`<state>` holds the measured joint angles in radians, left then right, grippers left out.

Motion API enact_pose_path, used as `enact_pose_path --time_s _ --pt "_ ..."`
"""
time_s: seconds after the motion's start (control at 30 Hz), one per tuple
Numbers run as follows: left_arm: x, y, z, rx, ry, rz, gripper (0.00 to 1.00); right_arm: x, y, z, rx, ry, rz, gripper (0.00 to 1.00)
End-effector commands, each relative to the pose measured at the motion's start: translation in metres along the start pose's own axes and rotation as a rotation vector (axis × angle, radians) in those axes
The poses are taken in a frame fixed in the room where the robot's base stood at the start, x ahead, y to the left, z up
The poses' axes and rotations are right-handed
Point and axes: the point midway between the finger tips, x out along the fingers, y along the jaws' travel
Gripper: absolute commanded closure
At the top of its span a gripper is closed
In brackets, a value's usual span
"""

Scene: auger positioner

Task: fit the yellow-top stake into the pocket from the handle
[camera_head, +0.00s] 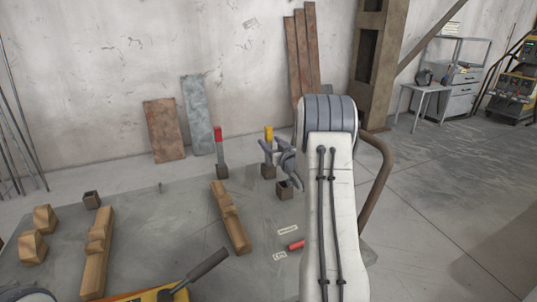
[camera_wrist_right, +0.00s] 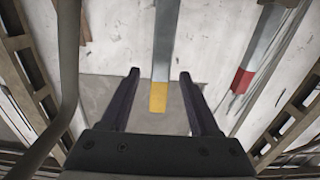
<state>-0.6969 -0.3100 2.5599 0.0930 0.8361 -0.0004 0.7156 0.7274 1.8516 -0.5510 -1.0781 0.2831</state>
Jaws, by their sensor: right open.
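The yellow-top stake (camera_head: 269,133) stands upright in a dark square block (camera_head: 268,171) at mid-table; its grey shaft is partly covered by my gripper. My right gripper (camera_head: 273,153) is open at the stake's upper part. In the right wrist view, the stake's yellow end (camera_wrist_right: 158,97) and grey shaft lie between the two open fingers (camera_wrist_right: 159,75), with gaps on both sides. Another dark square block (camera_head: 284,191) with an open top sits just in front. A dark handle (camera_head: 205,268) slants up from a yellow base (camera_head: 150,295) at the front edge. My left gripper is not seen.
A red-top stake (camera_head: 218,145) stands in its block (camera_head: 222,171) to the left; another open block (camera_head: 91,199) sits far left. Notched wooden bars (camera_head: 233,222) and (camera_head: 96,257), wooden blocks (camera_head: 44,219) and a red cylinder (camera_head: 296,245) lie on the table.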

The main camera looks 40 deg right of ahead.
Motion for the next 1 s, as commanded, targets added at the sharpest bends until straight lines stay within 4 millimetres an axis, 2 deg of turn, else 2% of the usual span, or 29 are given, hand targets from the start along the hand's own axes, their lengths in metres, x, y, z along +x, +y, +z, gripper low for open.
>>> enact_pose_path --time_s 0.13,0.4,0.43,0.5,0.6,1.0 --pt "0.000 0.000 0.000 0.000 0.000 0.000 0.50 0.018 -0.001 0.000 0.000 0.001 -0.001 0.38" --pt "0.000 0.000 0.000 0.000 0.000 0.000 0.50 0.021 0.000 0.000 0.000 0.000 0.000 0.38" --pt "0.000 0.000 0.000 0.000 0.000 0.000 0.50 0.021 0.000 0.000 0.000 0.000 0.000 0.41" --pt "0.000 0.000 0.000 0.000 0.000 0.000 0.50 0.021 0.000 0.000 0.000 0.000 0.000 0.68" --pt "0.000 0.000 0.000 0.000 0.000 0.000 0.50 0.021 0.000 0.000 0.000 0.000 0.000 1.00" --pt "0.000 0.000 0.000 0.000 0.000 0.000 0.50 0.021 0.000 0.000 0.000 0.000 0.000 1.00"
